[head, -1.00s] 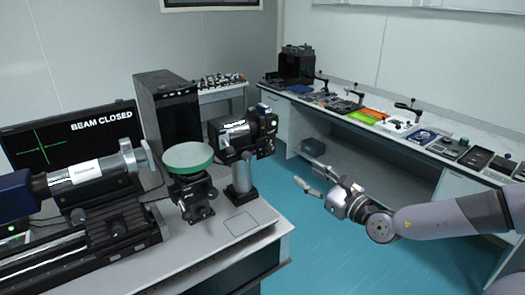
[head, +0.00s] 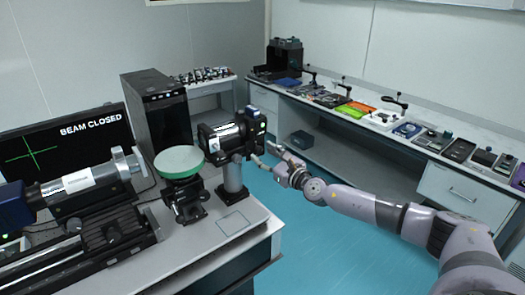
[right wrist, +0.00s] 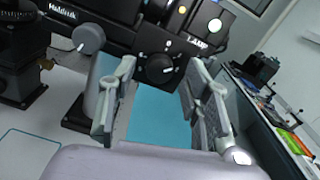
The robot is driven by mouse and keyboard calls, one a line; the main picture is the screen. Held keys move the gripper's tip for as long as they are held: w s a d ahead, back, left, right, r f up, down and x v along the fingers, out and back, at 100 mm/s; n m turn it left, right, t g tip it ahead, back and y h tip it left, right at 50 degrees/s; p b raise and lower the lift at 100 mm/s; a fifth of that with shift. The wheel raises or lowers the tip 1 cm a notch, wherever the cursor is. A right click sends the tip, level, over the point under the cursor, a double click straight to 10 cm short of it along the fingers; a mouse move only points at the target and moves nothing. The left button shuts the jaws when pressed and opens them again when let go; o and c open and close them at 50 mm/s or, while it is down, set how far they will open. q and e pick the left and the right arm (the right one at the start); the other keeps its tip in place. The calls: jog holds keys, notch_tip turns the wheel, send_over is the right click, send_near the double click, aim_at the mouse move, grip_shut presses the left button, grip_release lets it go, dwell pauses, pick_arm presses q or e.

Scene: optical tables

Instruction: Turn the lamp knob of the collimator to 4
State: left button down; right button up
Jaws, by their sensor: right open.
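The collimator (head: 222,137) is a black and silver unit on a post at the right end of the near optical table. In the right wrist view, its lamp knob (right wrist: 159,69) is a round black knob with a white mark, beside the word LAMP; the scale numbers are too small to read. My right gripper (head: 264,153) is open and empty, just right of the collimator. In the right wrist view, my right gripper (right wrist: 157,92) has its two fingers spread either side of the knob, apart from it. My left gripper is not in view.
A green-rimmed round disc (head: 180,162) on a mount stands left of the collimator. A monitor (head: 66,143) reads BEAM CLOSED, with a black computer tower (head: 157,108) beside it. A long side bench (head: 350,110) holds several tools. Blue floor (head: 310,240) is clear between tables.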

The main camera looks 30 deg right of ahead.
jog(key=shift+w, duration=0.7)
jog(key=shift+c, duration=0.3)
grip_shut()
